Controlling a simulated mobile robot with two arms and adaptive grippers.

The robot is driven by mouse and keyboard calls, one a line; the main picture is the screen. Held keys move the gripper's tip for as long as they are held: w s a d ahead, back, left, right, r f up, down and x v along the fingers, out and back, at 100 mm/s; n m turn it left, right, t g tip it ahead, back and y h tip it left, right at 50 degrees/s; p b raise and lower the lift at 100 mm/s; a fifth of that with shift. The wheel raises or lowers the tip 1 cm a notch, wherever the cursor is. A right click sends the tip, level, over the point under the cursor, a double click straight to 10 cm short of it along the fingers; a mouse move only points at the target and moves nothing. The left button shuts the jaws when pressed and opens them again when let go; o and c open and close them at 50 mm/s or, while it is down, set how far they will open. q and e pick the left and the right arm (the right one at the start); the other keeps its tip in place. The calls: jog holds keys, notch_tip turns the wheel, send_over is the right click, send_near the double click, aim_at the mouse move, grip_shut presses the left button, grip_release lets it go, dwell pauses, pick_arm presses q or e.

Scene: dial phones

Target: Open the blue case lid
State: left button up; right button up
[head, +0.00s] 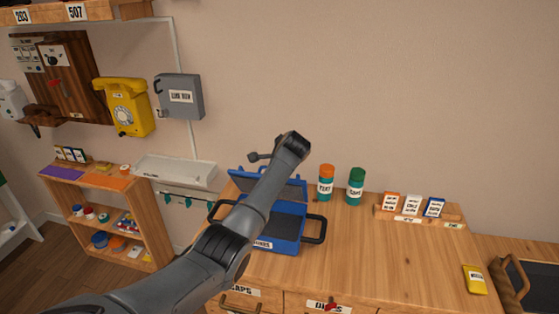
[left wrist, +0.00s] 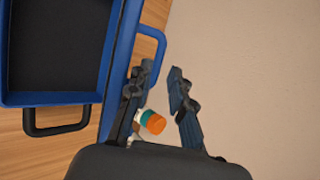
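The blue case (head: 288,246) stands on the wooden cabinet top. Its blue lid (head: 296,188) is raised at the back, and the dark inside of the case shows. My left arm crosses in front of the case and hides part of it and of the lid. My left gripper (head: 255,157) is above the lid. In the left wrist view the left gripper (left wrist: 161,76) has its two fingers apart with nothing held between them. A blue edge of the case (left wrist: 117,60) and a blue loop handle (left wrist: 153,38) are beside the left finger. My right gripper is not in view.
An orange-capped canister (head: 326,184) and a green-capped canister (head: 355,188) stand right of the case. A card rack (head: 420,215) and a yellow box (head: 475,280) are farther right. The cabinet top between is clear. A grey box (head: 180,97) and yellow phone (head: 125,106) hang left.

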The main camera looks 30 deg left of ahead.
pick_arm(q)
jog(key=v, duration=0.7)
jog(key=shift+r, duration=0.15)
jog(key=shift+d, duration=0.15)
